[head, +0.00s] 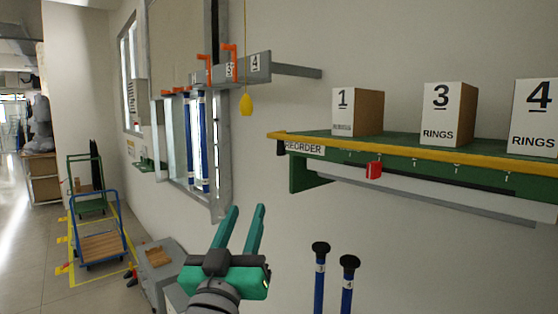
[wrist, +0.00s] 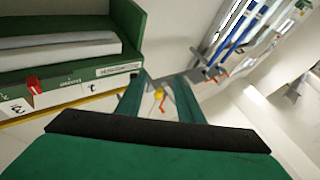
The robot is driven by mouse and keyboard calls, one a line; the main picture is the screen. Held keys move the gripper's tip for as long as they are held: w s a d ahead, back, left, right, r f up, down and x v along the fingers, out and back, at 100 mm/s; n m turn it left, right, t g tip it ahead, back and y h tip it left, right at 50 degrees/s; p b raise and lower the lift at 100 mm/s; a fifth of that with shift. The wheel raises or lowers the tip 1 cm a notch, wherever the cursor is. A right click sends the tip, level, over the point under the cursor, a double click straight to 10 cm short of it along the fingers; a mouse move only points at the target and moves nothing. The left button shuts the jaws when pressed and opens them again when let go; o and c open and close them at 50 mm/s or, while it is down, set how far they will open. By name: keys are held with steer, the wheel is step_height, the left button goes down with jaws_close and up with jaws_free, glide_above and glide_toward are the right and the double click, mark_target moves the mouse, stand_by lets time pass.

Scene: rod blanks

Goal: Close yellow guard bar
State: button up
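A long yellow bar (head: 390,153) runs along the front top edge of the green shelf (head: 300,176) at the right of the head view. It also shows in the wrist view (wrist: 80,102), along the shelf edge at the left. I cannot tell whether it is hinged or how it is latched. A yellow pull (head: 246,104) hangs on a thin cord below the grey bracket. My gripper (head: 246,208) is open and empty, below and left of the shelf, apart from the bar. In the wrist view, the yellow pull (wrist: 158,94) appears between the fingers, farther off.
White-faced boxes numbered 1 (head: 343,112), 3 (head: 441,115) and 4 (head: 534,118) stand on the shelf. A red piece (head: 374,170) sits on its front. Blue rods (head: 189,145) hang from orange hooks at the wall. Two black-capped rods (head: 320,275) stand below. Carts (head: 100,245) stand at left.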

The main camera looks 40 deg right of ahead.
steer(key=m+g+h, duration=0.2)
glide_toward(280, 152)
steer(key=s+a, duration=0.1)
steer(key=x, duration=1)
steer(key=shift+w+d+f, duration=0.15)
steer(key=shift+w, duration=0.1)
jaws_close()
